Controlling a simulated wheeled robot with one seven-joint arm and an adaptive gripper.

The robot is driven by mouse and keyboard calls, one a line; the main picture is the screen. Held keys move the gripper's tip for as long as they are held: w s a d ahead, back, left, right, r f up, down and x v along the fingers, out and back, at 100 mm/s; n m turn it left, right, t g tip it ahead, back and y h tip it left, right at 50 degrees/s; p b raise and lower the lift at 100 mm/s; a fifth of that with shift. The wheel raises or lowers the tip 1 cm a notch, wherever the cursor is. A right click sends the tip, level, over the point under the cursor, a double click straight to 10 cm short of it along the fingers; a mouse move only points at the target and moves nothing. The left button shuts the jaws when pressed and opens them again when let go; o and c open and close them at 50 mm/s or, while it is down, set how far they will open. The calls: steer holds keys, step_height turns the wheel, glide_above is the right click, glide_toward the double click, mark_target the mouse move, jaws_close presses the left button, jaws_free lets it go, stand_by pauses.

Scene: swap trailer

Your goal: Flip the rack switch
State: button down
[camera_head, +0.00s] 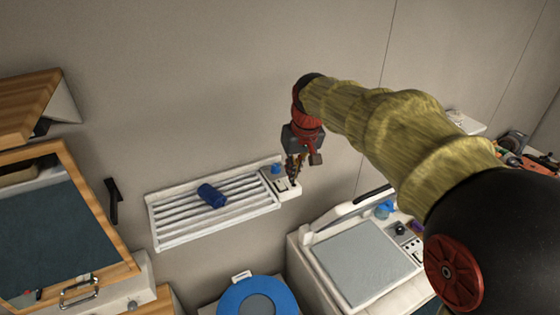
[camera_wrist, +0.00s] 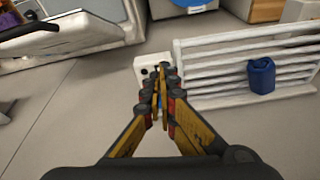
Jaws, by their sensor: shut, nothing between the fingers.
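A white slatted rack (camera_head: 165,238) is fixed to the wall, with a small white switch panel (camera_head: 287,188) at its right end. The panel also shows in the wrist view (camera_wrist: 139,64), just beyond my fingertips. My gripper (camera_head: 292,180) is shut and empty, pointing down at the panel. In the wrist view my gripper (camera_wrist: 159,82) covers most of the panel, so the switch's position is hidden. I cannot tell whether the fingertips touch it.
A blue canister (camera_head: 212,195) lies on the rack slats. A white machine with a grey top (camera_head: 362,262) stands right of the rack. A blue round lid (camera_head: 258,298) is below. A wood-framed cabinet (camera_head: 62,215) is at left. The wall above the rack is clear.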

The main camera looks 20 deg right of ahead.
steer(key=w+r+n, duration=0.1)
steer(key=w+r, duration=0.4)
steer(key=r, duration=0.1)
steer(key=shift+w+a+n+t, duration=0.2)
steer(key=shift+w+n+t, duration=0.1)
steer(key=shift+t, duration=0.1)
steer(key=shift+s, duration=0.1)
steer(key=p, duration=0.2)
glide_toward(280, 180)
steer(key=w+f, duration=0.1)
steer(key=f, duration=0.1)
steer(key=w+f, duration=0.2)
steer(key=shift+w+a+f, duration=0.1)
steer(key=shift+f, duration=0.2)
steer(key=shift+w+f, duration=0.1)
steer(key=shift+f, duration=0.5)
steer(key=shift+p, duration=0.45)
